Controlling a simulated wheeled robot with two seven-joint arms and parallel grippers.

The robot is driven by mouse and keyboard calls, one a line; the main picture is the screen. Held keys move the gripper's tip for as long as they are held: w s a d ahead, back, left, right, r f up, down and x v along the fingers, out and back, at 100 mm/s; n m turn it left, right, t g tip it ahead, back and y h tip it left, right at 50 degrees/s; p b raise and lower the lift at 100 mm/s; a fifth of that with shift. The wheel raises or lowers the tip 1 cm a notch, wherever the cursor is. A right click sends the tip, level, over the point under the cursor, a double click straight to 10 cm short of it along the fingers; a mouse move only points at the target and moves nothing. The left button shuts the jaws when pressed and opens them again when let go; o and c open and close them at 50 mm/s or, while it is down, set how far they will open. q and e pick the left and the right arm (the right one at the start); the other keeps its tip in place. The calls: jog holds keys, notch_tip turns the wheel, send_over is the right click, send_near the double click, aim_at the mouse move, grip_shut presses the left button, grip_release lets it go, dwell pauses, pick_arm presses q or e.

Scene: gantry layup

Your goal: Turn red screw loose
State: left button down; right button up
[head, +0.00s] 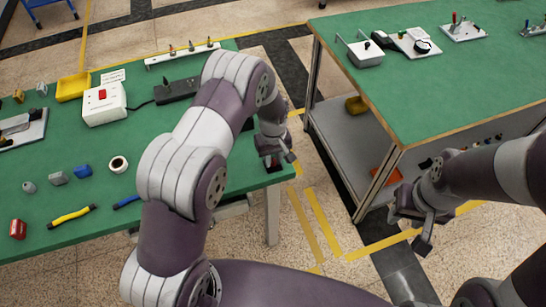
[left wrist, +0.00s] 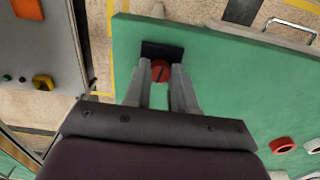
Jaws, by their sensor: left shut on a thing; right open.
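The red screw (left wrist: 160,71) is a round red head with a dark slot, seen in the left wrist view in front of a black block (left wrist: 162,51) near the edge of the green table. My left gripper (left wrist: 161,82) is shut on the red screw, one grey finger on each side of it. In the head view my left gripper (head: 278,157) is at the right end of the left table, and the screw is mostly hidden there. My right gripper (head: 424,224) is open and empty, over the floor beside the right table.
The left green table (head: 145,180) bears a white box with a red switch (head: 104,103), a yellow bin (head: 73,87), a tape roll (head: 118,164) and yellow-handled pliers (head: 71,216). A right green table (head: 440,85) stands across a floor gap.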

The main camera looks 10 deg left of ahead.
aim_at(273, 160)
pick_arm(q)
jog(key=shift+w+r, duration=0.25)
jog(key=shift+w, duration=0.05)
jog(key=c, duration=1)
grip_release()
jog(key=shift+o, duration=0.4)
jog(key=shift+s+f, duration=0.1)
jog(key=shift+s, duration=0.05)
notch_tip(273, 160, up, 13)
jog(key=b, duration=0.1)
jog(key=shift+f+b, duration=0.15)
jog(key=shift+b, duration=0.15)
